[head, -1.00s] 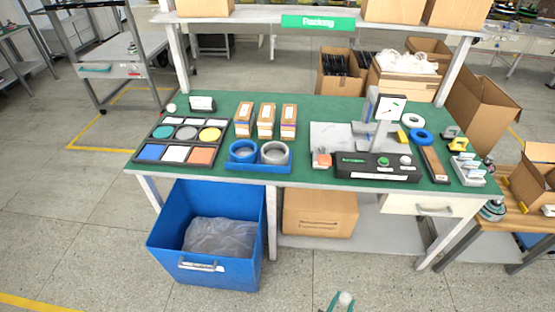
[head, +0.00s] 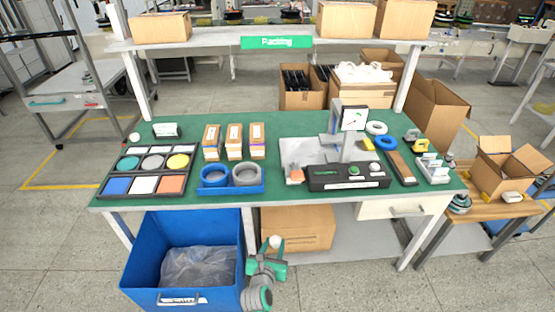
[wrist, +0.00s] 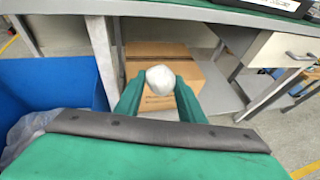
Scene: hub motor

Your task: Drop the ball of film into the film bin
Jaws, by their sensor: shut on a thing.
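My gripper (head: 272,248) is shut on a small white ball of film (head: 275,242), in front of the bench and just right of the film bin. In the wrist view the ball (wrist: 160,80) sits between the two green fingertips. The film bin (head: 140,262) is a blue open-topped box under the bench's left side, with a white label on its front. Crumpled clear film (head: 197,268) lies inside it. In the wrist view the bin (wrist: 60,85) is at the left, partly hidden by my gripper.
The green bench top (head: 225,199) overhangs the bin's back. A bench leg (head: 251,225) stands by the bin's right side, and a cardboard box (head: 305,228) sits right of it. Another small white ball (head: 134,137) lies at the bench's back left. Floor in front is clear.

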